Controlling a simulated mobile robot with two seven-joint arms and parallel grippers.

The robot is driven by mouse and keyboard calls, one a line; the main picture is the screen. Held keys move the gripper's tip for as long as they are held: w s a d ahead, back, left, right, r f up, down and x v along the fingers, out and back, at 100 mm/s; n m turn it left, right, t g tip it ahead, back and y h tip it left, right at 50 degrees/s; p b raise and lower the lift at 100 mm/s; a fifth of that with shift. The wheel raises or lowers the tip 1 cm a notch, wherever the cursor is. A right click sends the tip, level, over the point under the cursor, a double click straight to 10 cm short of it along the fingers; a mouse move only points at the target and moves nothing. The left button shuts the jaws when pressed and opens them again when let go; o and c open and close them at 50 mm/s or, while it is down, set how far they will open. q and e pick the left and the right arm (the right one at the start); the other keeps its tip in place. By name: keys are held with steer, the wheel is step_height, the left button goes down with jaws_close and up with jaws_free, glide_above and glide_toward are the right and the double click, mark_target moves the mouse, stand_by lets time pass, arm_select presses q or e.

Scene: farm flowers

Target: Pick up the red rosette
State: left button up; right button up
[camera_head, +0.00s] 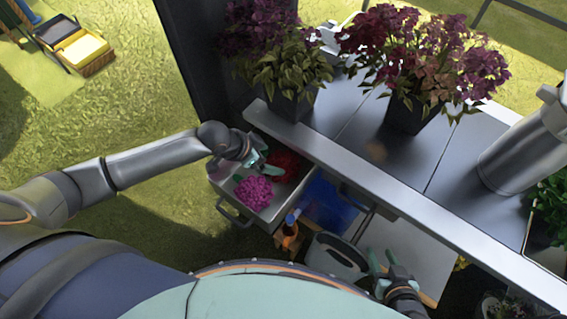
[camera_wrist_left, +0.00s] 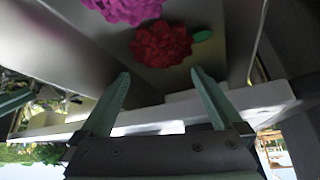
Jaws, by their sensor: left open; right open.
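The red rosette (camera_head: 284,163) lies in an open metal drawer (camera_head: 222,186), near its inner end, partly hidden by my left gripper in the head view. In the left wrist view the red rosette (camera_wrist_left: 160,43) shows whole, with a small green leaf at its right. My left gripper (camera_head: 255,171) is open and empty over the drawer. In the left wrist view its fingertips (camera_wrist_left: 160,74) point towards the red rosette, one to either side, with a visible gap. My right gripper (camera_head: 384,262) is open and empty, low at the right.
A magenta rosette (camera_head: 253,193) lies in the same drawer, beside the red one. The metal counter edge (camera_head: 350,178) runs over the drawer's inner end. A blue bin (camera_head: 328,203), a grey bucket (camera_head: 335,257) and an orange-and-blue tool (camera_head: 290,231) stand right of the drawer.

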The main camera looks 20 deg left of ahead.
mark_target(281, 161)
arm_select(q)
steer(key=shift+b+x, duration=0.45)
steer(key=shift+x, duration=3.5)
steer(key=shift+w+a, duration=0.1)
steer(key=shift+w, duration=0.05)
steer(key=shift+c, duration=0.2)
steer(key=c, duration=1.2)
